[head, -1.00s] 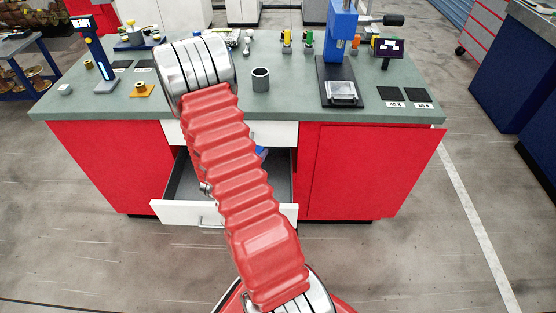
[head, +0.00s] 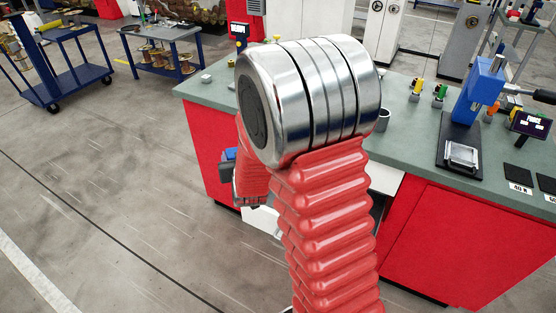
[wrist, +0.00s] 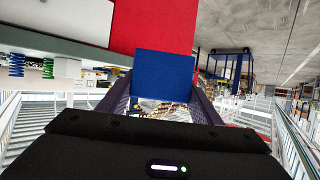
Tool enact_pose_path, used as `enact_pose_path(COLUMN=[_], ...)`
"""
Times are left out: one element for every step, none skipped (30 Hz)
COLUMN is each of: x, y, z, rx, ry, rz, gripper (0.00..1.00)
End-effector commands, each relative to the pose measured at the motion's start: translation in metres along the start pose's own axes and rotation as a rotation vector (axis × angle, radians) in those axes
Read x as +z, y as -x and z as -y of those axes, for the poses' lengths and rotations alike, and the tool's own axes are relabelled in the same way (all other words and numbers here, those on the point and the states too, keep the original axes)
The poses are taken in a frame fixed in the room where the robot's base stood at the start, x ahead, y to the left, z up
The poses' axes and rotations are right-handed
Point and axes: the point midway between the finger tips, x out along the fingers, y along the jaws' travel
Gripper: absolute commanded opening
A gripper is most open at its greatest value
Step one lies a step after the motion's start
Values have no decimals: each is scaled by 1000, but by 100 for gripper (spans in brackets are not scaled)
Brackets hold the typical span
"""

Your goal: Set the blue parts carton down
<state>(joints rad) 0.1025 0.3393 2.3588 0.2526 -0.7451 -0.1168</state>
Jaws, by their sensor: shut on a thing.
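The blue parts carton (wrist: 163,75) shows as a plain blue block in the wrist view, between the two fingers of my gripper (wrist: 162,104). The gripper is shut on it. My own arm hides much of the gripper there. The carton is off the floor; I see nothing directly under it.
The workbench (head: 210,92) has a grey-green top holding a blue press (head: 478,92) and several small parts. A white drawer front (head: 262,219) shows below, partly behind my arm. Blue carts (head: 75,75) stand at the back left. The floor at left is clear.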

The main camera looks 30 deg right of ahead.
Motion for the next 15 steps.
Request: enact_pose_path(x=[-9, -11, -15, -17, -19, -21, -22, -23, -24, -24, -24, -24, -24, -24, -24], y=[8, 12, 18, 22, 26, 31, 35, 37, 40, 42, 43, 44, 44, 44, 44], z=[23, 35, 49, 59, 68, 78, 85, 90, 95, 98, 100, 102, 103, 103, 103], rx=[-55, -86, -123, -149, -172, -201, -218, -232, -247, -256, -261, -266, -268, -269, -268], ry=[24, 36, 51, 62, 72, 84, 91, 96, 103, 106, 108, 110, 111, 111, 111], rz=[-6, -5, -5, -4, -4, -3, -3, -2, -2, -1, -1, -1, 0, 0, 0], gripper=[30, 30, 30, 30, 30, 30, 30, 30, 30, 30, 30, 30, 30, 30, 30])
